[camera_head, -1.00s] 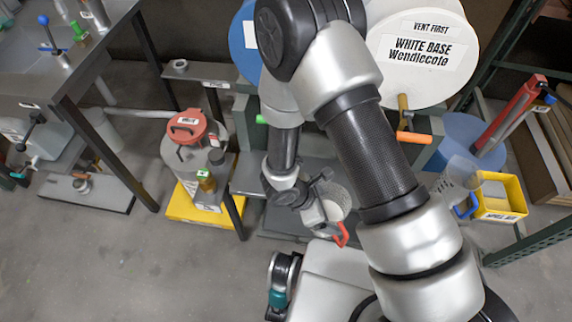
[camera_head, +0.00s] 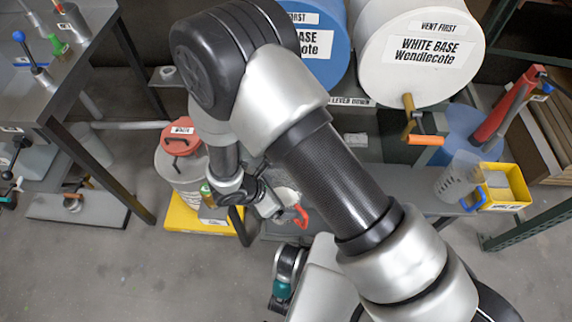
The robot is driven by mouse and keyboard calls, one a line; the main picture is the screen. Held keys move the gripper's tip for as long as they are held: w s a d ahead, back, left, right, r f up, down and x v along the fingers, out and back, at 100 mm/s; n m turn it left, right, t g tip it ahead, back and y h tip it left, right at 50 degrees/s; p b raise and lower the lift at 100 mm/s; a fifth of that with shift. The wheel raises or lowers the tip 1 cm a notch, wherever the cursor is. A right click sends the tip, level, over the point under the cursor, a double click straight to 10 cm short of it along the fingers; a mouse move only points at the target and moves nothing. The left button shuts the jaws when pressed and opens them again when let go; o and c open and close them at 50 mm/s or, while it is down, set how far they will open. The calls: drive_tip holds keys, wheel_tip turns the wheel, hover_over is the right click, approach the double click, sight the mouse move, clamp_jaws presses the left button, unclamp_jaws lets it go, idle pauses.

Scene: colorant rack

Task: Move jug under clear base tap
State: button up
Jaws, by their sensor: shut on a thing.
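A jug (camera_head: 287,196) with a red handle (camera_head: 302,216) is at my gripper (camera_head: 270,205), low in front of the drums. My gripper is shut on this jug; my arm hides part of both, and the exact hold is unclear. The white drum (camera_head: 420,80), labelled white base, has a brass tap (camera_head: 408,103) with an orange handle. A second, clear jug (camera_head: 456,178) with a blue handle stands below it at right.
A red-lidded can (camera_head: 178,165) stands on a yellow tray (camera_head: 180,222) left of my gripper. A yellow bin (camera_head: 510,198) sits at the right. A grey workbench (camera_head: 45,95) is on the left. The concrete floor at lower left is clear.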

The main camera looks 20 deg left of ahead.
drive_tip(key=shift+w+a+f, duration=0.25)
drive_tip(key=shift+w+a, duration=0.35)
drive_tip(key=shift+w, duration=1.25)
drive_tip(key=shift+w+a+f, duration=0.2)
drive_tip(key=shift+w+a, duration=0.35)
drive_tip(key=shift+w, duration=1.35)
drive_tip(key=shift+w+a+f, duration=0.25)
drive_tip(key=shift+w+a, duration=0.35)
drive_tip(key=shift+w, duration=1.25)
drive_tip(key=shift+f, duration=0.15)
drive_tip(key=o, duration=1)
drive_tip(key=shift+f, duration=0.1)
drive_tip(key=o, duration=0.3)
drive_tip(key=shift+r, duration=0.2)
drive_tip(key=shift+s+r, duration=0.1)
drive_tip(key=shift+r, duration=0.1)
drive_tip(key=p+v, duration=0.1)
drive_tip(key=v, duration=1)
drive_tip(key=shift+r, duration=0.25)
